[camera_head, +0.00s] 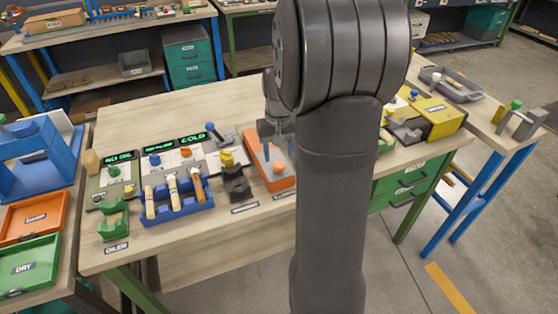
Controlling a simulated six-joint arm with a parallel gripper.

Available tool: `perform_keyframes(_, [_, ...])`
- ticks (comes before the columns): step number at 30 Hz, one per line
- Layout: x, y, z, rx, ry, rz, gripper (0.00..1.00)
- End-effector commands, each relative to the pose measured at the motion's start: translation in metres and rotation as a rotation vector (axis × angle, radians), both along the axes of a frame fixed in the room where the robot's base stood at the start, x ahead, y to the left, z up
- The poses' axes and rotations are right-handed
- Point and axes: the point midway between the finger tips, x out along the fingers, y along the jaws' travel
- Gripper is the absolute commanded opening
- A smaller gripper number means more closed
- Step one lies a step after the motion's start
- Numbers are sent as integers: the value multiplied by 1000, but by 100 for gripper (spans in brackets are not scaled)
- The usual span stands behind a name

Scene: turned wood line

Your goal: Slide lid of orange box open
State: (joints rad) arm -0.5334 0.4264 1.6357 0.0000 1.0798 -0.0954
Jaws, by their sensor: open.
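The orange box (257,167) lies on the wooden workbench near the middle of the picture. A lighter orange knob-like piece (279,168) shows on its top toward the front. My arm hides the box's right side, and where the lid's edges lie is too small to tell. My gripper (266,147) is open, over the far part of the box, partly hidden behind my arm. I cannot tell whether its fingers touch the box or lid.
Left of the box stand a dark fixture with a yellow top (236,182), a blue rack (178,203) holding several wooden-handled tools, and panels with green displays. A yellow box (440,118) stands to the right. The bench's back left area is clear.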

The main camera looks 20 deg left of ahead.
Motion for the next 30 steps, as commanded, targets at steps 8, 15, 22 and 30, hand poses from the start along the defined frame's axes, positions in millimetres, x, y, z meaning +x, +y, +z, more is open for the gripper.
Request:
perform_keyframes(8, [0, 0, -34, -1, 1, 0, 52])
perform_keyframes(15, [0, 0, -38, 0, 0, 0, 52])
perform_keyframes(22, [0, 0, -38, 0, 0, 0, 29])
perform_keyframes(30, [0, 0, -38, 1, -1, 0, 0])
